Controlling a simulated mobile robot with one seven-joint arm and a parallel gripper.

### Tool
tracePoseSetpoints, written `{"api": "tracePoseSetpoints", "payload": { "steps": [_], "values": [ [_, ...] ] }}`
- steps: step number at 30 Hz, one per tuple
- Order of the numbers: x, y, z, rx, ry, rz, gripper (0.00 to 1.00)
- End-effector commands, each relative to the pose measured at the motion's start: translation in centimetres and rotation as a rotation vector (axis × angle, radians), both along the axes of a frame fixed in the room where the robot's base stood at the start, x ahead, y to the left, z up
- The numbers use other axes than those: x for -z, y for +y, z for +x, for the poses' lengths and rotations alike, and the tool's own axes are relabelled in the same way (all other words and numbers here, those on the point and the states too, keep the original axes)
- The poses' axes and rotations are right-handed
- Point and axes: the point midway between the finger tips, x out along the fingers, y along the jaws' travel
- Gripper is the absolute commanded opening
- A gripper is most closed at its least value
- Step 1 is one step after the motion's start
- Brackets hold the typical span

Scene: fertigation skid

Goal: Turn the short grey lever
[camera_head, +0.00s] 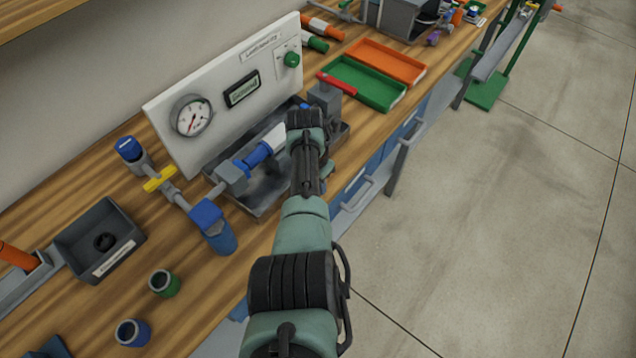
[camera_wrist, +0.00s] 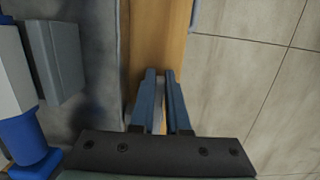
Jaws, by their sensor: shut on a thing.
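My gripper (camera_wrist: 160,75) shows in the wrist view as two slim blue-grey fingers close together above the wooden bench edge. A pale grey sliver (camera_wrist: 158,122) shows between them, low down; it seems to be the short grey lever, and most of it is hidden. In the head view my own arm and wrist cover the fingertips and whatever they hold. The pipe run with blue fittings (camera_head: 258,152) and a white part ends close to my wrist, over the grey tray (camera_head: 262,212). A grey block (camera_head: 324,98) stands just beyond my wrist, with a red handle (camera_head: 337,83) beside it.
A white panel with a round gauge (camera_head: 191,116) and a small display (camera_head: 242,90) stands behind the tray. Green (camera_head: 365,92) and orange (camera_head: 397,61) trays lie farther along. A black box (camera_head: 97,240) and open cups are at left. Open floor lies right of the bench.

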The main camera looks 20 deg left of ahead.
Motion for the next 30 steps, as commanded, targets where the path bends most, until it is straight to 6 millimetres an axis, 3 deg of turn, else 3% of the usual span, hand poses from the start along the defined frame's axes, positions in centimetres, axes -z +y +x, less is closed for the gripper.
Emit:
{"api": "tracePoseSetpoints", "payload": {
  "steps": [5, 6, 10, 22, 30],
  "values": [
    [0.2, 0.0, -0.2, 0.000, 0.005, 0.000, 0.00],
    [0.2, 0.0, -0.2, 0.000, 0.006, -0.001, 0.21],
    [0.1, 0.0, -0.2, 0.000, 0.004, 0.000, 0.44],
    [-0.5, 0.0, -0.1, 0.000, -0.001, 0.000, 0.44],
    [-4.0, 0.2, -0.5, 0.000, -0.003, 0.001, 0.44]
  ]
}}
